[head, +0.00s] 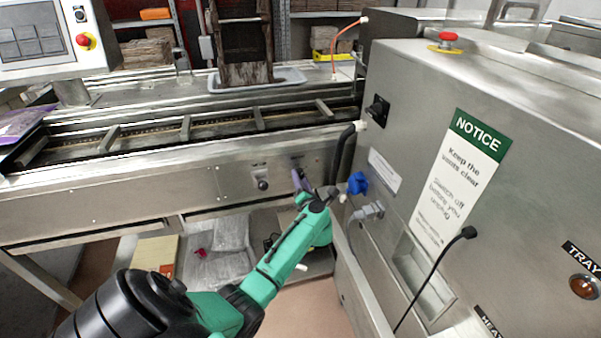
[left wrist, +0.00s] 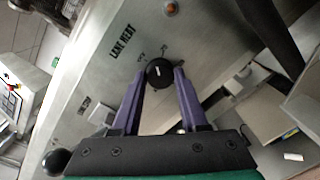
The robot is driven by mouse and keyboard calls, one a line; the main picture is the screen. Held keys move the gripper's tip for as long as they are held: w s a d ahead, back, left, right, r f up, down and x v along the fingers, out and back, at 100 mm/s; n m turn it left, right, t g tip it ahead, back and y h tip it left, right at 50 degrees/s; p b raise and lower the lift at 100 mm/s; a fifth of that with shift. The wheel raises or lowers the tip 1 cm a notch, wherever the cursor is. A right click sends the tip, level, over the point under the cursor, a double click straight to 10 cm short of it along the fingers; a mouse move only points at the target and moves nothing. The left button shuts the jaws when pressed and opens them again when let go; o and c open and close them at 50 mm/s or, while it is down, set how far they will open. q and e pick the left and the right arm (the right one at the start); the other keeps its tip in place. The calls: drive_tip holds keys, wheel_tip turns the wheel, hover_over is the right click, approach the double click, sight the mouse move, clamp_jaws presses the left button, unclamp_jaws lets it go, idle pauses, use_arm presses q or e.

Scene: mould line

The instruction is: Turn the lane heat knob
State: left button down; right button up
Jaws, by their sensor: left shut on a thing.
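The lane heat knob (left wrist: 159,72) is a round black knob with a white mark, beside the printed words LANE HEAT on a steel panel in the left wrist view. My left gripper (left wrist: 160,76) has its two purple fingers shut on the knob, one on each side. In the head view my left gripper (head: 303,183) reaches the front panel (head: 210,185) of the steel line, at its right end. There the gripper mostly hides the knob. My right gripper is not in view.
Another black knob (head: 262,184) sits on the panel to the left. A steel cabinet (head: 420,100) with a NOTICE sign (head: 465,175), a blue connector (head: 357,183) and a red emergency button (head: 448,37) stands close on the right. A shelf with bags (head: 230,230) lies below.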

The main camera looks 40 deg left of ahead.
use_arm(q)
drive_tip(key=m+p, duration=0.2)
drive_tip(key=shift+d+r+m, duration=0.1)
drive_tip(key=shift+r+m, duration=0.05)
drive_tip(key=shift+m, duration=0.25)
drive_tip(key=m+p, duration=0.2)
drive_tip(key=m, duration=0.1)
drive_tip(key=m+p, duration=0.1)
drive_tip(key=m, duration=0.2)
drive_tip(key=shift+m+g, duration=0.3)
drive_tip(key=shift+m, duration=0.1)
drive_tip(key=m+p, duration=0.1)
drive_tip(key=m, duration=0.2)
drive_tip(key=shift+m, duration=0.3)
drive_tip(key=m, duration=0.3)
drive_tip(key=shift+g+y, duration=0.3)
drive_tip(key=shift+f+m+y, duration=0.1)
drive_tip(key=shift+m+y, duration=0.05)
drive_tip(key=shift+m, duration=2.8)
drive_tip(key=shift+f+m+y, duration=0.1)
drive_tip(key=shift+m+y, duration=0.05)
drive_tip(key=shift+m, duration=2.8)
